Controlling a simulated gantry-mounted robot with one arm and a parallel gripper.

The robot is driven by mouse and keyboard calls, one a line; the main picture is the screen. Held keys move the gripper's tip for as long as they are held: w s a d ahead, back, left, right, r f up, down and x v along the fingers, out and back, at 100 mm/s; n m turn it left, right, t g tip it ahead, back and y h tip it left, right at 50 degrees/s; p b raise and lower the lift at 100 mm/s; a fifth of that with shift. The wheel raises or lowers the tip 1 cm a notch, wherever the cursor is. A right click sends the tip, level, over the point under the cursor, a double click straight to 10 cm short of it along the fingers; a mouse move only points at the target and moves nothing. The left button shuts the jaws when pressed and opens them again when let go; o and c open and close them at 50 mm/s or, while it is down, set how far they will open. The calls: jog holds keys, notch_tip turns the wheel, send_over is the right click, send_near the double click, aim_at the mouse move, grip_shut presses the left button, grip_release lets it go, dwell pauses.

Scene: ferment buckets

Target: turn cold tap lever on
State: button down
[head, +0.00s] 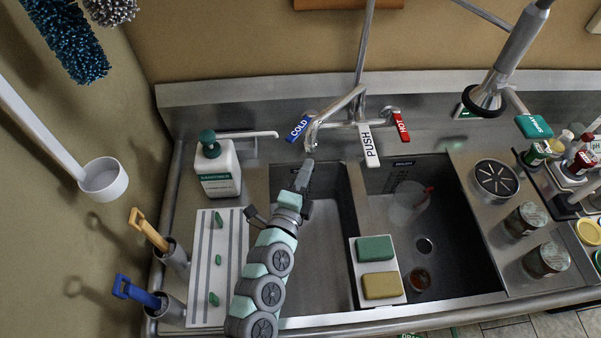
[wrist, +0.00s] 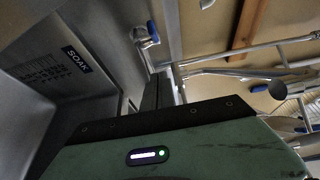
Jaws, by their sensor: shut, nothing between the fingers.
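The cold tap lever (head: 299,127) is blue with the word COLD and sits on the left of the faucet (head: 340,115) in the head view. It points down and to the left. In the wrist view a blue-ended fitting (wrist: 152,32) shows beyond the fingers; I cannot tell for sure that it is this lever. My gripper (head: 306,166) is shut and empty, over the left basin, just below the faucet's left end in the picture. Its dark fingers show in the wrist view (wrist: 165,88). I see a gap to the cold lever, but the depth is hard to judge.
A sanitizer bottle (head: 218,168) stands left of the basins. A tray with sponges (head: 376,249) sits on the divider. The left basin (head: 328,235) looks empty.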

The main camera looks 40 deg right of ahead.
aim_at(290, 143)
jog(key=w+d, duration=0.4)
jog(key=w, duration=0.2)
jog(key=shift+w, duration=0.3)
jog(key=shift+a, duration=0.1)
jog(key=w, duration=0.1)
jog(key=w+a, duration=0.1)
jog(key=shift+w+a+b, duration=0.1)
jog(key=shift+w+b, duration=0.25)
jog(key=shift+w, duration=0.05)
jog(key=shift+s, duration=0.1)
